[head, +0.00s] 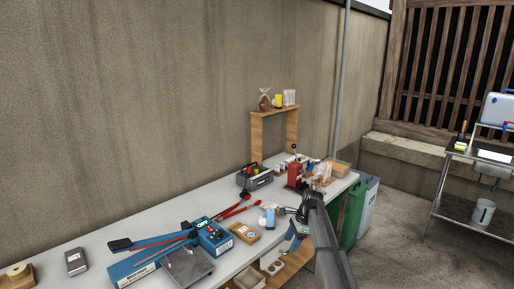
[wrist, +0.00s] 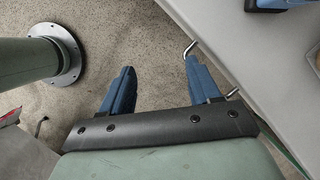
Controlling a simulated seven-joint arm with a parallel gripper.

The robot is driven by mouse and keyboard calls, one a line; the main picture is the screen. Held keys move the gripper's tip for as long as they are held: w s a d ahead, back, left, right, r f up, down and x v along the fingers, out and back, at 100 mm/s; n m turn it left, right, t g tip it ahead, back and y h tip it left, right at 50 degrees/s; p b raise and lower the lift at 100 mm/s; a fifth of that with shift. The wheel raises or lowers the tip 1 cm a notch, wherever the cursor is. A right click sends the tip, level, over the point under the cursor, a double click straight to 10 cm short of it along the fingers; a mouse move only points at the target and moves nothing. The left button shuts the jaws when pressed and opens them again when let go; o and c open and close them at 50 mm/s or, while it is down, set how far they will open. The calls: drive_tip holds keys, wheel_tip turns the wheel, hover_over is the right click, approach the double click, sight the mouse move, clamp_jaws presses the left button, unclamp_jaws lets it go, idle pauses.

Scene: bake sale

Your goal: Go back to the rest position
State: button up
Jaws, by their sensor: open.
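My gripper (wrist: 158,88) shows in the wrist view with its two blue fingers apart and nothing between them. Bare grey floor lies below the gap between the fingers, and the table's edge is close to the right finger. In the head view my gripper (head: 294,240) is at the front edge of the long table (head: 205,205), in front of its right half. My dark arm runs from it down to the bottom of the picture and hides part of the table's front.
A blue device (head: 214,236), a red-handled tool (head: 238,207), a grey toolbox (head: 254,177) and a red press (head: 295,174) stand on the table. A wooden shelf (head: 256,137) rises behind. Green and grey bins (head: 353,213) stand at its right end. Open floor lies further right, before a metal cart (head: 470,170).

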drive_tip(key=s+f+n+g+h, duration=0.25)
drive_tip(key=s+f+n, duration=0.45)
drive_tip(key=s+f, duration=1.9)
drive_tip(key=s+d+f+n+g, duration=0.1)
drive_tip(key=s+f+n, duration=0.3)
drive_tip(key=s, duration=1.2)
drive_tip(key=s+d+f+n+g+h, duration=0.1)
drive_tip(key=s+f+n+g, duration=0.2)
drive_tip(key=s+f, duration=0.4)
drive_tip(key=s+n, duration=0.1)
drive_tip(key=s, duration=0.8)
drive_tip(key=shift+s+d+f+n, duration=0.2)
drive_tip(key=shift+s+f+n, duration=0.05)
drive_tip(key=shift+f+n, duration=0.15)
